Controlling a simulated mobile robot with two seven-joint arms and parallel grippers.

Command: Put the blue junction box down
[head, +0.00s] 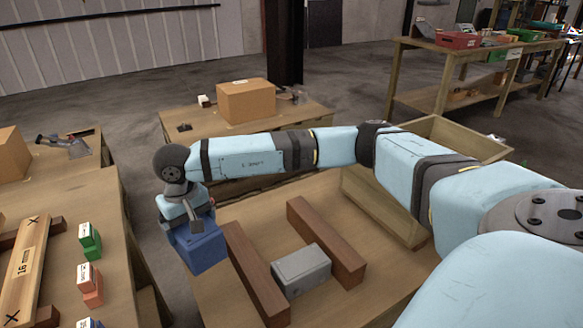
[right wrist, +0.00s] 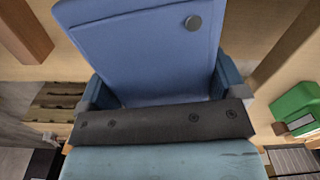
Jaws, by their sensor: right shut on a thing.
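The blue junction box (head: 203,250) is held in my right gripper (head: 187,210), whose arm reaches in from the right of the head view. In the right wrist view the blue box (right wrist: 145,50) fills the upper middle, and my right gripper (right wrist: 158,95) has a finger on each side of it. In the head view the box appears in front of the left edge of the middle table (head: 215,300). Whether it touches anything below is unclear. My left gripper is not in view.
A grey box (head: 301,270) sits between two dark wooden bars (head: 255,275) on the middle table. The left table (head: 115,300) bears small green (head: 89,236) and red (head: 92,290) boxes and a plank (head: 25,265). A cardboard box (head: 247,101) stands on the back table.

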